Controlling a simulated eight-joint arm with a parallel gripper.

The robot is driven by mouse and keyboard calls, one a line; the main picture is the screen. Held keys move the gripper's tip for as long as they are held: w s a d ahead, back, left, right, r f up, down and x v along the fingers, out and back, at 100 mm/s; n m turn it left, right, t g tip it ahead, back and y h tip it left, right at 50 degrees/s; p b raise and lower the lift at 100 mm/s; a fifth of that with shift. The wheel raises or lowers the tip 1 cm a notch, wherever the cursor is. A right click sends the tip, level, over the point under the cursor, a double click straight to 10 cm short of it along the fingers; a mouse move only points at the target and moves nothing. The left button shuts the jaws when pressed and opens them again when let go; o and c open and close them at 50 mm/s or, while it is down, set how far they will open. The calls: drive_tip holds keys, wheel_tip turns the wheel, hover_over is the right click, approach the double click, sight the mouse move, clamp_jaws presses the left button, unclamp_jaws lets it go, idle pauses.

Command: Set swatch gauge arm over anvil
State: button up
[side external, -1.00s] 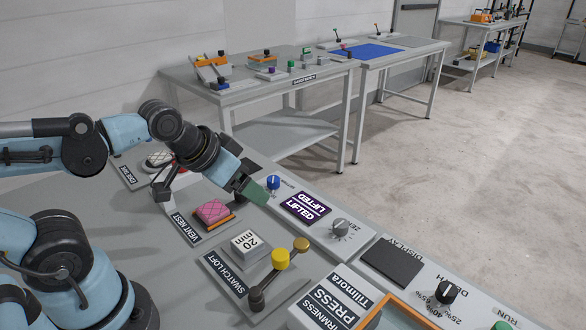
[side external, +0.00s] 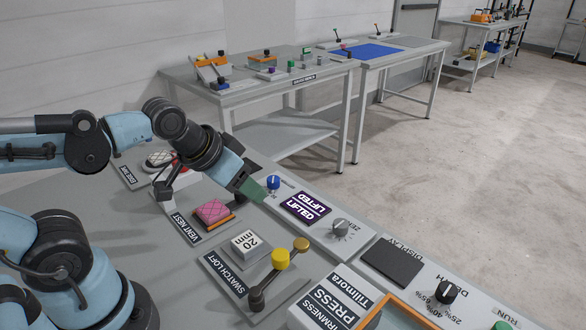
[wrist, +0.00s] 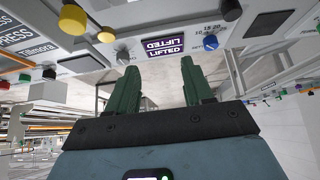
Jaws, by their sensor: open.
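The swatch gauge arm (side external: 270,276) is a dark bar on the SWATCH LOFT base (side external: 222,275). It carries a yellow knob (side external: 281,258) and ends in a gold disc (side external: 301,244). The arm points to the right of the white 20 mm block (side external: 246,242), not over it. I cannot tell which part is the anvil. The display (side external: 305,208) reads LIFTED. My gripper (side external: 256,193) is open and empty, above and beyond the gauge, near the blue knob. In the wrist view its green fingers (wrist: 159,64) are apart; the yellow knob (wrist: 73,18) shows at upper left.
A pink swatch (side external: 212,211) sits in an orange-edged nest beside the gauge. A blue knob (side external: 273,182) and a grey knob (side external: 341,228) flank the display. The PRESS box (side external: 335,300) stands at the front right. Another bench (side external: 265,90) stands behind.

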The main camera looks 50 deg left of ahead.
drive_tip(key=d, duration=0.1)
drive_tip(key=w+d+g, duration=0.1)
drive_tip(key=d, duration=0.1)
drive_tip(key=d+g, duration=0.1)
drive_tip(key=d, duration=0.1)
drive_tip(key=shift+w+r+y, duration=0.15)
drive_tip(key=shift+w+y, duration=0.15)
clamp_jaws()
drive_tip(key=d+n+y, duration=0.1)
drive_tip(key=d+y, duration=0.1)
drive_tip(key=d, duration=0.3)
drive_tip(key=d+f+n+g+y, duration=0.1)
drive_tip(key=d+y, duration=0.1)
drive_tip(key=d, duration=0.4)
drive_tip(key=d+f+n+y, duration=0.1)
drive_tip(key=d+y, duration=0.1)
drive_tip(key=d, duration=0.4)
drive_tip(key=shift+s+d+g, duration=0.1)
drive_tip(key=shift+s+g, duration=0.2)
drive_tip(key=shift+s, duration=0.05)
